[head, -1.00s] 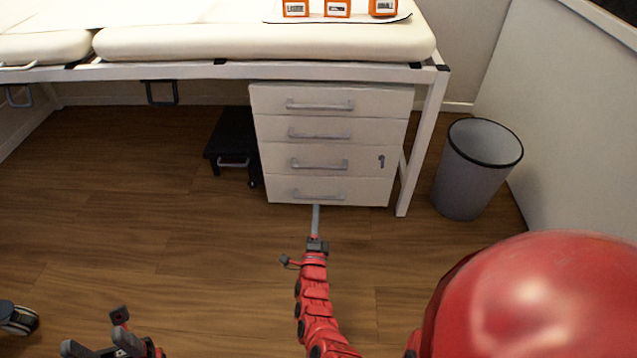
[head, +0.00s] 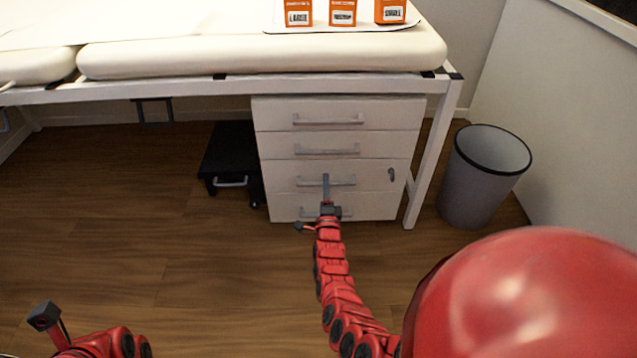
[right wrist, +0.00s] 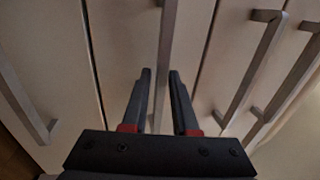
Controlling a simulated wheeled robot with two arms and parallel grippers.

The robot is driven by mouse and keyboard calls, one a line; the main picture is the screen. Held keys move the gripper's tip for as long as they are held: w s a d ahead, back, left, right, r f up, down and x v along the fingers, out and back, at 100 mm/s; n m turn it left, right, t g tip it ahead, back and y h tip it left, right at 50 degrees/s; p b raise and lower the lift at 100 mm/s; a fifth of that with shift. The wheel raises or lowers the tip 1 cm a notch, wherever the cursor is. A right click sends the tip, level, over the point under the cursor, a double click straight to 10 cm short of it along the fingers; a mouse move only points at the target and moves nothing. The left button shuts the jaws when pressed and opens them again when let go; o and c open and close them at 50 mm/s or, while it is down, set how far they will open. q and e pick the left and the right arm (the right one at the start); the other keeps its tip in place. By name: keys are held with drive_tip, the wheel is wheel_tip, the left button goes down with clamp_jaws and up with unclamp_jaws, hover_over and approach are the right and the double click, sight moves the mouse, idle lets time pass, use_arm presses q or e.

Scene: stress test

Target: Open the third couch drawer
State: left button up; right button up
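The white drawer unit under the couch has stacked fronts, all flush and shut in the head view. The third drawer (head: 367,175) from the top has a grey bar handle (head: 345,181) and a dark lock mark at its right. My right gripper (head: 326,178) is in front of that handle, hiding part of it. In the right wrist view, my right gripper (right wrist: 160,75) has its fingers apart. The third drawer's handle (right wrist: 167,40) runs between them; contact cannot be told.
The couch (head: 260,55) is above the drawers, with orange boxes (head: 343,12) on top. A black step stool (head: 230,160) stands left of the unit. A grey bin (head: 483,180) stands right of the couch leg (head: 430,155). The floor in front is clear.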

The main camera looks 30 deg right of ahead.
drive_tip(key=shift+w+d, duration=0.1)
drive_tip(key=shift+c, duration=0.3)
clamp_jaws()
idle(1.2)
